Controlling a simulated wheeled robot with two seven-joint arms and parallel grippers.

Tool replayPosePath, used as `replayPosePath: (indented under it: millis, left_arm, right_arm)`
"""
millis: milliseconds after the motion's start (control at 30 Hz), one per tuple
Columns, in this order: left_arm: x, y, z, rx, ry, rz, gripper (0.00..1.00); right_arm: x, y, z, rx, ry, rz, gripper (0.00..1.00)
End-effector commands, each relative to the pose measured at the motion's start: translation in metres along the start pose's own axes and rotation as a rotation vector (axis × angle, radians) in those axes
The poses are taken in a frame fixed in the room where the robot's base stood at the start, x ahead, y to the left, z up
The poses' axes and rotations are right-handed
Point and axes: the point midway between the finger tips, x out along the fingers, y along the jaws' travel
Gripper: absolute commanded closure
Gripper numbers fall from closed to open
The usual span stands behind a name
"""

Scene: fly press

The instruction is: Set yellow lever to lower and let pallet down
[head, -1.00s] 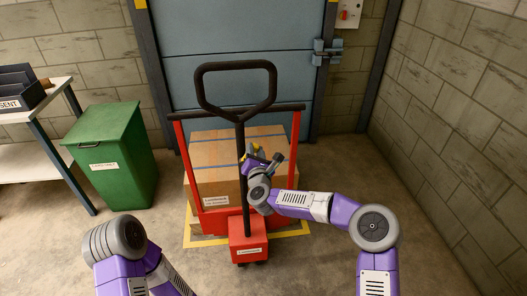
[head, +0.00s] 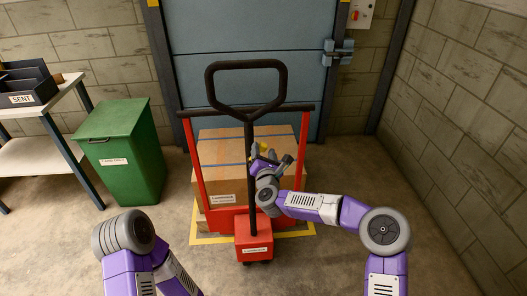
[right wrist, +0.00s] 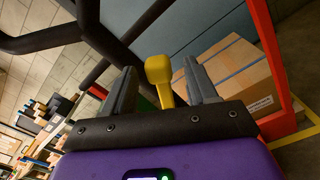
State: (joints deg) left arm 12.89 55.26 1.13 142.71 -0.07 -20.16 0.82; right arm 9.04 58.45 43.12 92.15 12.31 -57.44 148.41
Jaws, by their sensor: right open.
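The yellow lever (right wrist: 159,72) has a rounded knob and a stem. In the right wrist view it stands between the two dark fingers of my right gripper (right wrist: 160,88), which are open, with gaps beside it. In the head view the gripper (head: 270,160) is at the right of the pallet truck's black handle (head: 247,85), and only small yellow bits of the lever show. The red pallet truck (head: 253,242) stands at cardboard boxes (head: 222,160). The pallet under them is mostly hidden. My left arm shows at lower left; its gripper is not visible.
A green bin (head: 122,155) and a white table (head: 35,155) with dark trays stand at the left. Yellow floor marking (head: 290,235) surrounds the load. A blue door (head: 240,40) is behind, a block wall (head: 470,130) at the right. Floor between truck and right wall is clear.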

Motion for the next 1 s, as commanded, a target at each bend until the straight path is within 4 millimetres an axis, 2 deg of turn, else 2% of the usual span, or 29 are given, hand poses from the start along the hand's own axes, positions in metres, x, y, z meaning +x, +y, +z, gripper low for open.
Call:
replayPosePath:
  millis: [300, 500, 1000]
  left_arm:
    - [-0.007, 0.003, 0.000, 0.000, 0.000, 0.000, 0.57]
    - [-0.009, 0.004, 0.000, 0.000, 0.000, 0.000, 0.57]
    - [-0.010, 0.004, 0.000, 0.000, 0.000, 0.000, 0.57]
  right_arm:
    - [-0.043, 0.000, 0.001, 0.000, 0.001, 0.000, 0.43]
    - [-0.064, 0.001, 0.001, 0.001, 0.000, 0.000, 0.43]
    - [-0.069, 0.000, 0.001, 0.001, -0.001, 0.000, 0.43]
